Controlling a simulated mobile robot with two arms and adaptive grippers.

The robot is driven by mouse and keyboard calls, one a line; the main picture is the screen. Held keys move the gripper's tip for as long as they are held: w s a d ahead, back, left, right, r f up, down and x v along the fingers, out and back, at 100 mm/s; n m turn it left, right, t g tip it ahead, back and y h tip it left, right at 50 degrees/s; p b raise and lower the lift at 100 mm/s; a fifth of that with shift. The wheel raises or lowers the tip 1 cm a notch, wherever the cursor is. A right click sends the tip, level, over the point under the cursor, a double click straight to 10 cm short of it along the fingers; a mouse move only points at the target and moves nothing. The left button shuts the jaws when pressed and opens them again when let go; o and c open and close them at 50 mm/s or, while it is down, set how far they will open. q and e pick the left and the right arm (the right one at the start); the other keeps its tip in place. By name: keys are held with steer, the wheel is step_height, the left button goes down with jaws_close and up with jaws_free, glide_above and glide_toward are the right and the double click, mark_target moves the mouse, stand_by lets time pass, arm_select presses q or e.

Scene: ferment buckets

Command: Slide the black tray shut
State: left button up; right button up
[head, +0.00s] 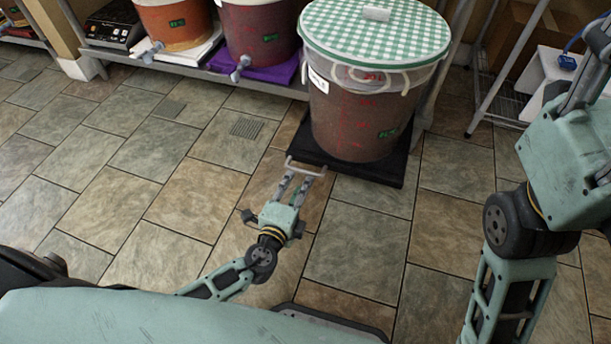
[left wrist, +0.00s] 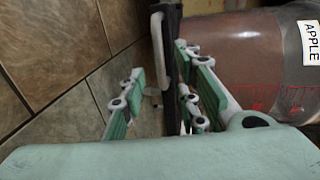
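The black tray (head: 388,174) lies on the floor under a large bucket (head: 350,110) with a green checked cover. Its light grey handle (head: 306,168) sticks out from the near left side, and it also shows in the left wrist view (left wrist: 157,62). My left gripper (head: 300,178) is at the handle, low over the floor. In the left wrist view its fingers (left wrist: 160,80) are apart, with the handle between them; contact is unclear. My right gripper (head: 590,65) is raised at the right edge, partly cut off, its fingertips unclear.
A low metal shelf (head: 190,66) at the back left holds two buckets with taps and a black scale (head: 115,25). A wire rack (head: 515,100) stands at the right. A floor drain (head: 246,128) lies left of the tray. The tiled floor in front is clear.

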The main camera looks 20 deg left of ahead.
mark_target(305, 170)
arm_select(q)
steer(key=b+x, duration=0.1)
steer(key=x, duration=0.6)
steer(key=shift+f+b, duration=0.1)
steer(key=shift+b, duration=0.25)
steer(key=shift+c, duration=0.3)
jaws_close()
